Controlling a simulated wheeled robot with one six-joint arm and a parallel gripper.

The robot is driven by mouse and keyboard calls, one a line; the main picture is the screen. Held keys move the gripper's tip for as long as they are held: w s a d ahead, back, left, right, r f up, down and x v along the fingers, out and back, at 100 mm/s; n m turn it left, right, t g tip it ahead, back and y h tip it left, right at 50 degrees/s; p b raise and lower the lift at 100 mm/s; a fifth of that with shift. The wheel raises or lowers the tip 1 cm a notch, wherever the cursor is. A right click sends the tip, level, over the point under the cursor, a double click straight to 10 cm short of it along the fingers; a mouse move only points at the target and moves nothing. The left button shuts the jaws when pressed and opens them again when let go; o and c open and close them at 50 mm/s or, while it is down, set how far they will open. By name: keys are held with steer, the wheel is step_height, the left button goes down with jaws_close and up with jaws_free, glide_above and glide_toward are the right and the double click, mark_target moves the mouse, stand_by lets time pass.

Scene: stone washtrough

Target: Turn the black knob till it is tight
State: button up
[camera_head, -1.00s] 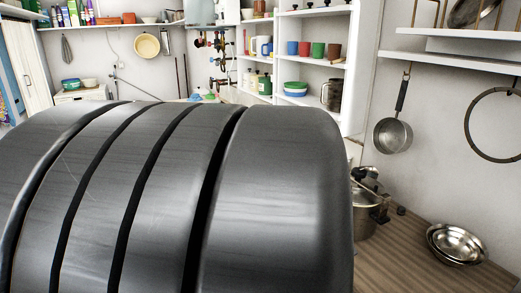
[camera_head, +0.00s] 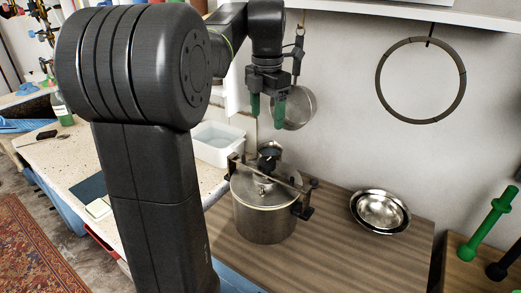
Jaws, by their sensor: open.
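A steel pot (camera_head: 262,222) with a lid stands on the wooden counter. A dark clamp bar (camera_head: 288,182) crosses its lid, with black brackets at both ends. The black knob (camera_head: 268,157) appears above the middle of the bar; its lower part is hard to make out. My gripper (camera_head: 267,108) points down above the knob with its two green fingers apart. It is empty and clear of the knob, though the depth between them is hard to judge.
Nested steel bowls (camera_head: 381,211) sit right of the pot. A white tub (camera_head: 218,143) stands behind left. A saucepan (camera_head: 295,108) hangs on the wall behind my gripper, with a dark ring (camera_head: 421,122) farther right. Green and black dumbbell-like pieces (camera_head: 490,222) stand at the right edge.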

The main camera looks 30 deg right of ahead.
mark_target(266, 161)
step_height(266, 161, down, 14)
steer(key=shift+s+r+b, duration=0.1)
steer(key=shift+r+b, duration=0.1)
steer(key=shift+b, duration=0.3)
steer(key=c, duration=1)
